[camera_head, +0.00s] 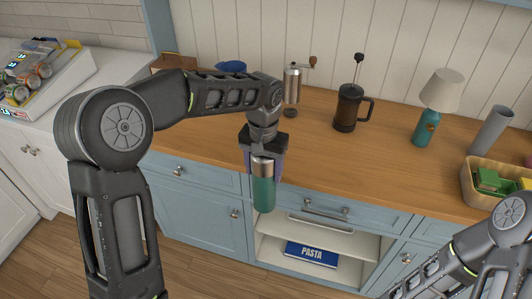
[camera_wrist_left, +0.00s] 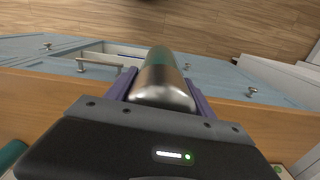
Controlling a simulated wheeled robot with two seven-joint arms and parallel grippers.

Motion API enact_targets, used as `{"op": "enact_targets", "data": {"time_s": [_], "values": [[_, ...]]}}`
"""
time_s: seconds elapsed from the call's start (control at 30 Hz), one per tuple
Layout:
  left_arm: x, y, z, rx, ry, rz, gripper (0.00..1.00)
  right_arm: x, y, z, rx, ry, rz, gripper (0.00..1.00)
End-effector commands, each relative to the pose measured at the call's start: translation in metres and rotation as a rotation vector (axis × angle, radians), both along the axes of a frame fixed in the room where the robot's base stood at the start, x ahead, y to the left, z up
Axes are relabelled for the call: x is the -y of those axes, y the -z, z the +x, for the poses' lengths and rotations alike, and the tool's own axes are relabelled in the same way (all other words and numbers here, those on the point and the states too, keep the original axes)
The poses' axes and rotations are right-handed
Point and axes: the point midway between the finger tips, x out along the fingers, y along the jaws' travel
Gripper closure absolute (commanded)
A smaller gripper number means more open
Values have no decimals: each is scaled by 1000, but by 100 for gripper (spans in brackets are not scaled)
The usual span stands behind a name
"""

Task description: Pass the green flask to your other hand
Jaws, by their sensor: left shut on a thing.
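The green flask (camera_head: 264,192) has a teal-green body and a silver metal top. It hangs in front of the counter's front edge in the head view, close to upright. My left gripper (camera_head: 264,165) is shut on it near the silver end. In the left wrist view the flask (camera_wrist_left: 162,80) lies between the two purple fingers (camera_wrist_left: 163,98), with its silver end nearest the camera. My right arm (camera_head: 465,255) comes in at the lower right of the head view. Its gripper is out of the picture.
The wooden counter (camera_head: 310,150) bears a coffee grinder (camera_head: 292,86), a French press (camera_head: 348,108), a lamp (camera_head: 434,105), a grey cylinder (camera_head: 491,130) and a basket (camera_head: 470,180) with green packets. Below are blue drawers, and an open shelf with a blue PASTA box (camera_head: 311,254).

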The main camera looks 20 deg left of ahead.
Motion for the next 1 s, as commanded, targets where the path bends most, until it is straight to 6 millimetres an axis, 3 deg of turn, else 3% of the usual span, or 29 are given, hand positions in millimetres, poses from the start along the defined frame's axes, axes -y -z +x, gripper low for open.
{"op": "enact_targets", "data": {"time_s": [0.4,0.6,0.77,1.0], "values": [[103,-31,-3,2,411,-1,97,0,0,0,0,0,0,20],[142,-44,-4,2,574,-1,97,0,0,0,0,0,0,20],[155,-48,-4,1,629,-1,97,0,0,0,0,0,0,20],[156,-48,-5,1,634,-1,97,0,0,0,0,0,0,20]]}}
